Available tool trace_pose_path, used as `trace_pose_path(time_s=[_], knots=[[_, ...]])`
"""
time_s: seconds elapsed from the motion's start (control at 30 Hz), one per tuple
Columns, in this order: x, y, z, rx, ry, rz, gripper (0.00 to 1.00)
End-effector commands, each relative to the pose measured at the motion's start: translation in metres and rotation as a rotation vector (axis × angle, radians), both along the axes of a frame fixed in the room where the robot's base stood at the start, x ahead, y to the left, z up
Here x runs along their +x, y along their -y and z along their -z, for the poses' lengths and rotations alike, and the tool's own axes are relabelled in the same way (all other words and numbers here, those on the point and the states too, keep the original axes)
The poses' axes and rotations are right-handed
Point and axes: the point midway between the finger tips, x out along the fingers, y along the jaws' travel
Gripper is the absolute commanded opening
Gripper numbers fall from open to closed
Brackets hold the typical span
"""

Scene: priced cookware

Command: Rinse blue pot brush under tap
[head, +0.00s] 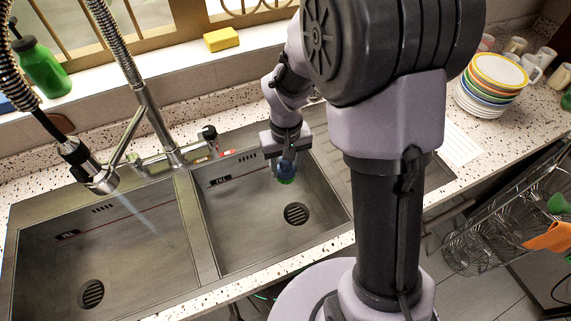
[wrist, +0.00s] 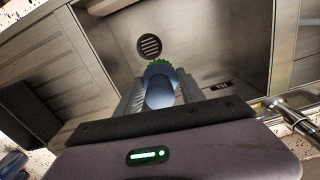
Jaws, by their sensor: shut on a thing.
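My gripper (head: 287,166) is over the back right part of the right sink basin (head: 253,219), pointing down. It is shut on the blue pot brush (head: 285,178), of which a blue part and green bristles show below the fingers. In the wrist view the brush (wrist: 159,84) sits between the two fingers, its green bristles at the far end towards the drain. The tap (head: 100,180) hangs from a coiled spring hose over the left basin (head: 105,254). A pale stream of water (head: 143,219) runs from the tap into the left basin. The brush is apart from the stream.
A divider (head: 197,231) separates the two basins. A faucet post (head: 160,125) stands behind it. A green bottle (head: 42,68) and a yellow sponge (head: 221,39) are on the sill. Stacked plates (head: 492,83) and a wire rack (head: 506,220) are at right.

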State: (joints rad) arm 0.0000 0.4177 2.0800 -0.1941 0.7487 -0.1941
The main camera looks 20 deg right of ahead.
Motion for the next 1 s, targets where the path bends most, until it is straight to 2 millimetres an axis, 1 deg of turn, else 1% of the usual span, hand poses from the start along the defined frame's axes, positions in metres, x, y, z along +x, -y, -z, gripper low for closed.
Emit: trace_pose_path(time_s=[0.03,0.27,0.5,0.53,0.6,0.77,0.87,0.97,1.0], knots=[[0.0,0.0,0.012,0.0,0.0,0.0,0.05],[0.0,0.0,0.042,0.0,0.0,0.0,0.05],[0.0,0.0,0.079,0.0,0.0,0.0,0.05],[-0.001,-0.003,0.069,-0.005,0.005,-0.03,0.05],[0.001,-0.011,0.058,-0.017,0.028,-0.115,0.05],[0.004,-0.034,0.044,-0.042,0.094,-0.353,0.05],[0.004,-0.056,0.033,-0.05,0.147,-0.54,0.05],[-0.002,-0.085,0.018,-0.049,0.208,-0.757,0.05],[-0.005,-0.099,0.011,-0.044,0.236,-0.846,0.05]])
